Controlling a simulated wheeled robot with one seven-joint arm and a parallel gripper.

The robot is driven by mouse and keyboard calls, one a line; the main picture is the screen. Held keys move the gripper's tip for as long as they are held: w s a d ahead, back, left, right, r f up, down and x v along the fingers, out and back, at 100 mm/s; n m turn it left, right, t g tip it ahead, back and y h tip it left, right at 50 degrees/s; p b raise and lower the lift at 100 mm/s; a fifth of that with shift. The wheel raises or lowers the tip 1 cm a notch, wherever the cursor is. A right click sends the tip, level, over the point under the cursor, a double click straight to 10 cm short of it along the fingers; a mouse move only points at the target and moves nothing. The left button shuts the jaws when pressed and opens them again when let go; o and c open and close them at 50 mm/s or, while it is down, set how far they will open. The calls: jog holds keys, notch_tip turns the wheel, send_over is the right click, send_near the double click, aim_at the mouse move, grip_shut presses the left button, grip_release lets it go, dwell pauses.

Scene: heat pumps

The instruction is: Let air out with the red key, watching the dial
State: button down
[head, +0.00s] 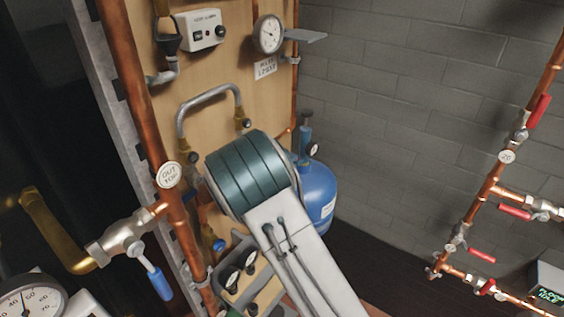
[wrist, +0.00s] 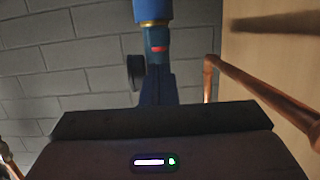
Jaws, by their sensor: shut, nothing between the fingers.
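My gripper (wrist: 156,70) shows in the wrist view as a dark narrow post above a wide dark bar; it is shut and empty. In the head view my arm hides it. A blue and teal part with a gold ring and a small red strip (wrist: 158,48) lines up with the fingertips in the wrist view; I cannot tell whether they touch. I cannot make out a separate red key. A round white dial (head: 268,34) is on the board at the top of the head view. Another dial (head: 28,302) is partly cut off at lower left.
A blue vessel (head: 322,188) stands behind my arm. Copper pipes (head: 145,80) run left, with a blue-handled valve (head: 153,277). Red-handled valves (head: 538,111) are on pipes at right. A white alarm box (head: 201,30) is on the wooden board (head: 215,75). A grey block wall is behind.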

jog(key=shift+x, duration=1)
jog(key=shift+f, duration=0.1)
